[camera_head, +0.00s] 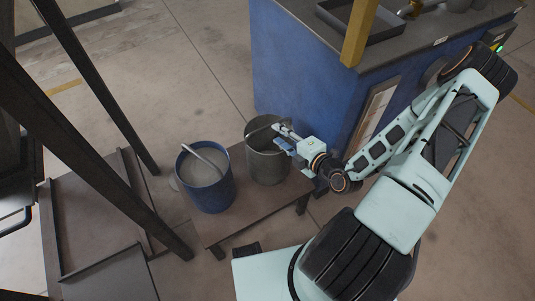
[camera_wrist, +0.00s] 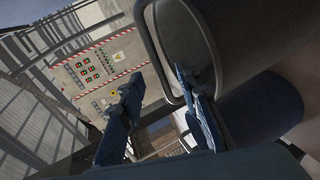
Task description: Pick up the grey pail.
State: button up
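The grey pail (camera_head: 268,165) stands upright on a low brown table, beside a blue pail. My gripper (camera_head: 283,138) is at the right side of the grey pail's rim, with its tips over the opening. In the wrist view, my gripper (camera_wrist: 160,100) has its fingers wide apart. The grey pail (camera_wrist: 255,45) fills the upper right there, and its dark rim or handle loop (camera_wrist: 152,45) reaches down near the right finger. I cannot tell whether that finger touches it. Nothing is gripped between the fingers.
A blue cabinet (camera_head: 300,75) with a tray (camera_head: 380,27) on top is behind and right. Dark metal posts (camera_head: 95,150) rise at left.

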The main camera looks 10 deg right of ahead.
aim_at(270, 127)
jog(key=b+x, duration=0.2)
jog(key=x, duration=0.5)
jog(key=shift+w+d+r, duration=0.15)
jog(key=shift+w, duration=0.05)
grip_shut()
